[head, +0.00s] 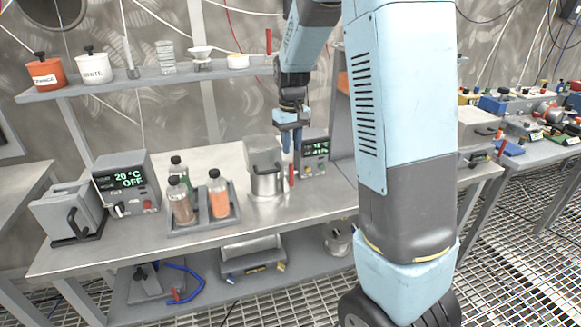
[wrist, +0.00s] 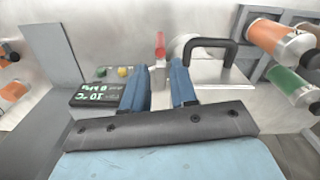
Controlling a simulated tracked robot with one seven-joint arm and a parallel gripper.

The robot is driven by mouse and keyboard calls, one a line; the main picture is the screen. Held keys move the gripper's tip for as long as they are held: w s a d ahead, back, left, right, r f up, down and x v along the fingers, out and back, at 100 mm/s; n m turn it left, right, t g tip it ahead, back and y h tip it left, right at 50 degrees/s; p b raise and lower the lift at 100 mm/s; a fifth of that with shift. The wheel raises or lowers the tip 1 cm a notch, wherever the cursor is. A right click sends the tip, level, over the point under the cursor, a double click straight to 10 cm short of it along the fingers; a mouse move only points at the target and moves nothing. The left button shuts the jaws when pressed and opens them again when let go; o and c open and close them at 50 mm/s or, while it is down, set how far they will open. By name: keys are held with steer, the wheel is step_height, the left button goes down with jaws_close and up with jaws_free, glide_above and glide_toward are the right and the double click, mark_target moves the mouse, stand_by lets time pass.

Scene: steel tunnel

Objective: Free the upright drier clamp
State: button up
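A red upright clamp lever (head: 291,175) stands at the right side of the grey metal drier (head: 266,182), which has a dark handle. My gripper (head: 292,149) points down just above the lever, its two blue fingers apart. In the wrist view my gripper (wrist: 165,66) is open with nothing between the fingers. The red lever (wrist: 160,45) shows just beyond the fingertips there, apart from them as far as I can tell. The drier's lid with its black handle (wrist: 215,48) lies to the right of the fingers. The lever's lower part is hidden in the wrist view.
A control box with a green display (head: 314,155) stands close right of the lever; it also shows in the wrist view (wrist: 100,95). A grey tray (head: 188,226) with several bottles stands left of the drier. A shelf (head: 150,80) with jars runs above the bench.

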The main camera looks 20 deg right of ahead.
glide_above(291, 181)
steer(key=f, duration=0.8)
steer(key=shift+w+d+f, duration=0.1)
steer(key=shift+w+d, duration=0.1)
steer(key=shift+w, duration=0.15)
jaws_close()
steer(key=shift+a, duration=0.15)
